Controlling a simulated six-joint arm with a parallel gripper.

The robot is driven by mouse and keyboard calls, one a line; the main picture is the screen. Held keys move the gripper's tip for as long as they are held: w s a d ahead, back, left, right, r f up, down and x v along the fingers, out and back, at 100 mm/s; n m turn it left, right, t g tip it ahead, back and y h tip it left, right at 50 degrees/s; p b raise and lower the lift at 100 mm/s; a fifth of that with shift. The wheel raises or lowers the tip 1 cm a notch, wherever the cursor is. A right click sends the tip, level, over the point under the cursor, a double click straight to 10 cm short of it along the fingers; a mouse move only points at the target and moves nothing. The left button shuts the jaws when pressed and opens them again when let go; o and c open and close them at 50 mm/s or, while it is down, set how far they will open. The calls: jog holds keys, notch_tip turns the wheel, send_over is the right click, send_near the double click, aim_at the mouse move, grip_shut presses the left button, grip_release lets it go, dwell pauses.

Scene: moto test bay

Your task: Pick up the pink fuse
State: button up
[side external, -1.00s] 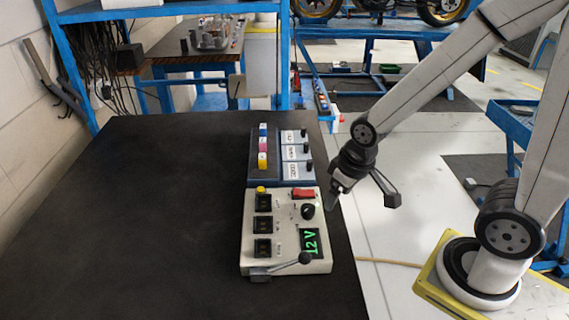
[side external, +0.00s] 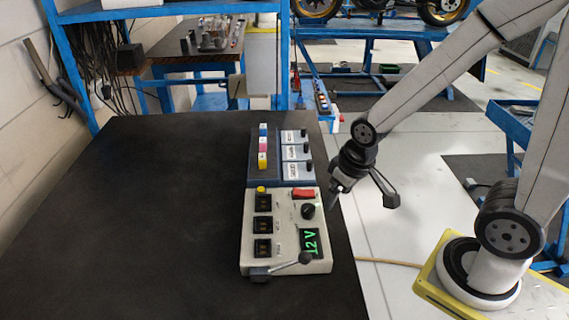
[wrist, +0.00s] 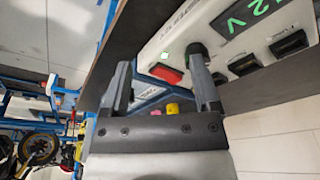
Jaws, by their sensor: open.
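The pink fuse (side external: 263,144) stands in a row on the dark blue rack (side external: 262,178), between the blue fuse (side external: 263,129) and the yellow fuse (side external: 263,160). My gripper (side external: 336,192) is open and empty, to the right of the rack and near the table's right edge, apart from the fuses. In the wrist view, the two fingers of my gripper (wrist: 160,62) are spread. The pink fuse (wrist: 172,108) shows low between them beside a yellow piece, partly hidden by the gripper body.
A white test box (side external: 283,262) with a green "12 V" display, red switch (side external: 303,194), black knob and lever stands in front of the rack. Labelled cards with black knobs line the rack's right side. The black table (side external: 150,220) is clear to the left.

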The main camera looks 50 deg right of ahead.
aim_at(263, 139)
jog(key=w+d+r+m, duration=0.1)
jog(key=w+m, duration=0.3)
jog(key=w+d+r+m, duration=0.1)
jog(key=w+m, duration=0.3)
jog(key=w, duration=0.1)
jog(key=w+d+r+m+y, duration=0.1)
jog(key=w+m, duration=0.3)
jog(key=m, duration=0.1)
jog(key=shift+w, duration=0.25)
jog(key=shift+w+d+r+m+t+y, duration=0.15)
jog(key=shift+w+d+m+y, duration=0.4)
jog(key=shift+w+m, duration=1.8)
jog(key=shift+w+d+f+m+t+y, duration=0.1)
jog(key=shift+w+d+m, duration=0.75)
jog(key=shift+w+m, duration=1.45)
jog(key=shift+w+d+r+m+t+y, duration=0.15)
jog(key=shift+w+d+m+y, duration=0.4)
jog(key=shift+w+m, duration=1.75)
jog(key=shift+s+d+f+m, duration=0.1)
jog(key=shift+s+f+m, duration=0.05)
jog(key=shift+s+m, duration=0.1)
jog(key=shift+x, duration=2.5)
grip_shut()
